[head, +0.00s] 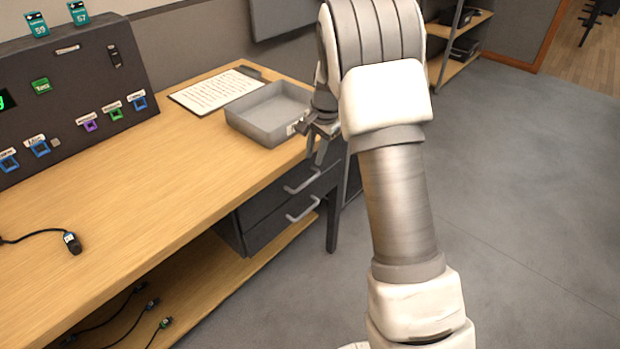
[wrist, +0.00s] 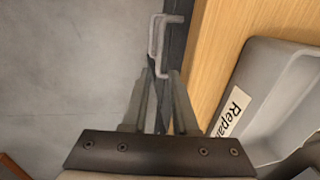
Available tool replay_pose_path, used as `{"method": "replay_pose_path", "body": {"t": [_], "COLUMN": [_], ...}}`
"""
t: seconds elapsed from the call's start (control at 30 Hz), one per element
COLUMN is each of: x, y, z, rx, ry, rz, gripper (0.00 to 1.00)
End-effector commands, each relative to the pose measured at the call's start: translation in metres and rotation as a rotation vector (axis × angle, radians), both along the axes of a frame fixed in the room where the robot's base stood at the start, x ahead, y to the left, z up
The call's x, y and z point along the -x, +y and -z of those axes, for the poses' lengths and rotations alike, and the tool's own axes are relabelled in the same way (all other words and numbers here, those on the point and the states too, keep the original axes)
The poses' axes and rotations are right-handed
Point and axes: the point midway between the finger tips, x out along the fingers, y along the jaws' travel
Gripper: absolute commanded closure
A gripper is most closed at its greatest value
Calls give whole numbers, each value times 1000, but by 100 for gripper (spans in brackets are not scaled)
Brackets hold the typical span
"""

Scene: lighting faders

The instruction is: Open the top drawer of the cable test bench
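The cable test bench (head: 150,190) has a wooden top. Two dark drawers hang under its far right end, one above the other. The top drawer (head: 271,203) has a light grey bar handle (head: 302,181) and looks shut; the lower drawer (head: 268,233) also looks shut. My gripper (head: 321,150) is beside the bench edge, above the top handle, pointing down. In the wrist view my gripper (wrist: 160,72) is open and empty, with a gap between its fingers. A grey handle (wrist: 156,45) shows beyond the fingertips; I cannot tell whether they touch it.
A grey tray labelled "Repair" (head: 262,122) stands on the bench corner close to my gripper. A clipboard (head: 215,90) lies behind it. A dark test panel (head: 75,85) stands at the back left. Cables lie on the top and lower shelf. Floor in front is clear.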

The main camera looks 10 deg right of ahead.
Motion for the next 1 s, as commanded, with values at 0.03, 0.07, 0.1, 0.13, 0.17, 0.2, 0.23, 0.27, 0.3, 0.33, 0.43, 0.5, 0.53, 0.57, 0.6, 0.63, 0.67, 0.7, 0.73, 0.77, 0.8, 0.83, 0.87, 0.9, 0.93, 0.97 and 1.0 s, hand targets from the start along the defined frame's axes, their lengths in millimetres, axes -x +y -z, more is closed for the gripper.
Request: {"method": "replay_pose_path", "body": {"t": [0.03, 0.07, 0.1, 0.13, 0.17, 0.2, 0.23, 0.27, 0.3, 0.33, 0.43, 0.5, 0.53, 0.57, 0.6, 0.63, 0.67, 0.7, 0.73, 0.77, 0.8, 0.83, 0.87, 0.9, 0.93, 0.97, 1.0], "x": [-1, -2, -4, -4, -5, -7, -7, -8, -9, -10, -12, -12, -13, -13, -13, -13, -13, -13, -13, -13, -13, -13, -13, -13, -13, -13, -13], "y": [2, 2, 3, 4, 5, 5, 6, 6, 7, 8, 9, 10, 10, 10, 10, 10, 10, 10, 10, 10, 10, 10, 10, 10, 10, 10, 10], "z": [16, 22, 31, 37, 43, 50, 56, 61, 66, 71, 81, 85, 87, 88, 89, 89, 89, 89, 89, 89, 89, 89, 89, 89, 89, 89, 88], "rx": [-1, 0, -1, -1, -1, 0, 0, 0, 0, 0, -1, -1, -1, -1, -1, -1, -1, -1, -1, -1, -1, -1, 0, 0, 0, 0, 0], "ry": [4, 3, 3, 4, 3, 2, 2, 2, 1, 1, 1, 1, 1, 1, 1, 1, 1, 1, 0, 0, 0, -1, 0, 0, 0, 0, 0], "rz": [-1, 0, 1, 0, 1, 1, 1, 0, 0, 0, 0, 0, 0, 0, 0, 0, 0, 0, 0, 0, 0, 0, 0, 0, 0, 0, 0], "gripper": [73, 73, 73, 73, 73, 73, 73, 73, 73, 73, 73, 73, 73, 73, 73, 73, 73, 73, 73, 73, 73, 73, 73, 80, 85, 91, 98]}}
